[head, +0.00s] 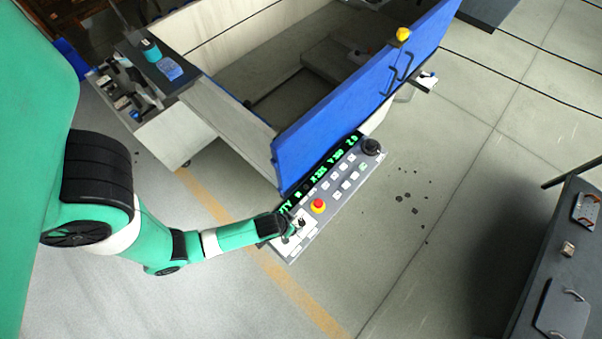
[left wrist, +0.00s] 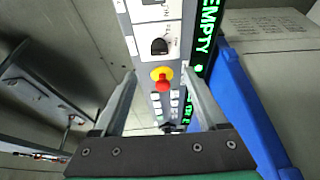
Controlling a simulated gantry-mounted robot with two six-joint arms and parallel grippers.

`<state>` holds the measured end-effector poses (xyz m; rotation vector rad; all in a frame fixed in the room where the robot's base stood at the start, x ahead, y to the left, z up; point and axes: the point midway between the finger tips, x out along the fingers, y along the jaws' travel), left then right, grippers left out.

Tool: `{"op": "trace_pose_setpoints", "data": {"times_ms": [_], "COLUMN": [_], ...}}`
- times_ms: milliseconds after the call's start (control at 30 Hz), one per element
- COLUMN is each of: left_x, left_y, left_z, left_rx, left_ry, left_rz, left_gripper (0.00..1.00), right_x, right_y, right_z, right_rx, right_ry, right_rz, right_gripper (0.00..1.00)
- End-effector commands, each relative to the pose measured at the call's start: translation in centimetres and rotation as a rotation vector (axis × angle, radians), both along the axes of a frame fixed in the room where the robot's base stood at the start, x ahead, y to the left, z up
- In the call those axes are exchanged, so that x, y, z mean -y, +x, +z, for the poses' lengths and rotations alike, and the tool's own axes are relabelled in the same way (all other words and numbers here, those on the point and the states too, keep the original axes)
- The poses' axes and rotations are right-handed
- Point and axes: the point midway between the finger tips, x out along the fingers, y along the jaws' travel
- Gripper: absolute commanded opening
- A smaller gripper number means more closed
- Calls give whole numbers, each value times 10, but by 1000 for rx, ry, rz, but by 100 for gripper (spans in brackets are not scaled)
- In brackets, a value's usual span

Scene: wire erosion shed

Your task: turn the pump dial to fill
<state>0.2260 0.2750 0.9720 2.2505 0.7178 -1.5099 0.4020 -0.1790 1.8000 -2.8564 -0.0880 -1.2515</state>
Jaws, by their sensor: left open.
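A black dial (left wrist: 159,46) on a white plate shows in the left wrist view, ahead of my fingertips; I take it as the pump dial. Its small label is unreadable. Green display text beside it reads EMPTY. My left gripper (left wrist: 161,76) is open and empty, its two fingers apart, with a red button (left wrist: 162,84) on a yellow base showing between them. In the head view my left gripper (head: 297,226) is over the near end of the control panel (head: 338,190), and partly hides the dial area. My right gripper is not in view.
A large black knob (head: 371,147) sits at the panel's far end. The red button (head: 318,206) is close to my gripper. A blue machine door (head: 350,105) rises behind the panel.

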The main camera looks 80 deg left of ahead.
Motion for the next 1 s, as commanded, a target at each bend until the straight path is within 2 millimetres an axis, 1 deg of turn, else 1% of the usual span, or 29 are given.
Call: {"op": "trace_pose_setpoints", "data": {"times_ms": [167,400,500,700,1000], "left_x": [-4,-15,-19,-25,-26], "left_y": [6,22,29,37,38], "left_z": [-23,-73,-89,-105,-107], "left_rx": [2,3,5,3,3], "left_ry": [0,1,0,0,1], "left_rz": [0,1,0,-1,-2], "left_gripper": [75,75,75,75,75], "right_x": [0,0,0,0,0], "right_y": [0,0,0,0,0], "right_z": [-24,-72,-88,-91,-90], "right_rx": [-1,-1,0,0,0], "right_ry": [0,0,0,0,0], "right_rz": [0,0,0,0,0], "right_gripper": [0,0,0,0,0]}}
